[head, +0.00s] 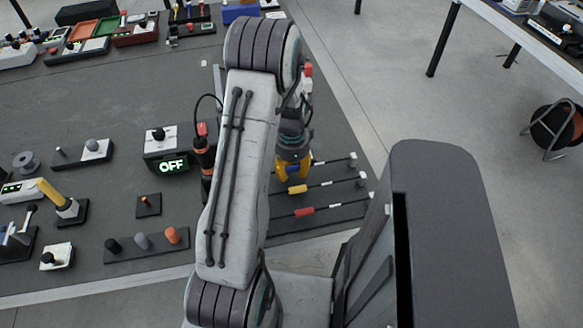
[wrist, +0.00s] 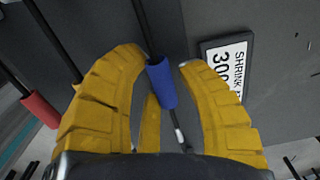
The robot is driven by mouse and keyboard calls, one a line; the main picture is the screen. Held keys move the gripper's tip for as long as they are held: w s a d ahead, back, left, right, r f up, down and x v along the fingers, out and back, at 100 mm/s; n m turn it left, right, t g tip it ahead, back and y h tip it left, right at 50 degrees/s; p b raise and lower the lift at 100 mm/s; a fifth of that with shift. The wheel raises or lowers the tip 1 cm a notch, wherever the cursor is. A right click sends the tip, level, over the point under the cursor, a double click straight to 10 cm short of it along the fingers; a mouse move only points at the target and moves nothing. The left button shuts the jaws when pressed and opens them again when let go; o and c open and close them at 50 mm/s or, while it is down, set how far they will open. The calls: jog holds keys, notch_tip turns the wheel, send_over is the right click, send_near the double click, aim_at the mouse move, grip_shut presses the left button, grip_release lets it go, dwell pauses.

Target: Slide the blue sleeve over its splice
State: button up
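The blue sleeve (wrist: 161,86) sits on a thin dark wire and lies between the yellow fingers of my gripper (wrist: 164,62) in the wrist view. The fingers are spread on both sides of it, with a visible gap at the right finger; contact on the left is unclear. A pale section of the wire (wrist: 179,136), possibly the splice, shows just below the sleeve. In the head view my gripper (head: 289,170) is low over the farthest of the wires, and only a bit of blue (head: 291,164) shows beside the fingers.
A yellow sleeve (head: 297,189) and a red sleeve (head: 304,212) sit on the parallel wires nearer the table's edge. A label plate reading SHRINK 300 (wrist: 226,68) lies right of my gripper. A box reading OFF (head: 172,166) and a corded orange-black tool (head: 203,155) stand left of my arm.

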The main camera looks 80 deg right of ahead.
aim_at(319, 169)
jog(key=shift+d+r, duration=0.15)
jog(key=shift+d, duration=0.1)
jog(key=shift+c, duration=0.4)
jog(key=shift+s, duration=0.1)
jog(key=shift+s+d+r, duration=0.1)
jog(key=shift+s+d, duration=0.25)
jog(key=shift+s, duration=0.2)
jog(key=shift+s+d, duration=0.4)
jog(key=shift+s, duration=0.6)
jog(key=shift+s+d, duration=0.4)
jog(key=shift+s, duration=0.6)
jog(key=shift+s+d, duration=0.4)
jog(key=shift+s, duration=0.6)
jog(key=shift+o, duration=0.7)
jog(key=shift+c, duration=0.3)
jog(key=shift+r, duration=0.15)
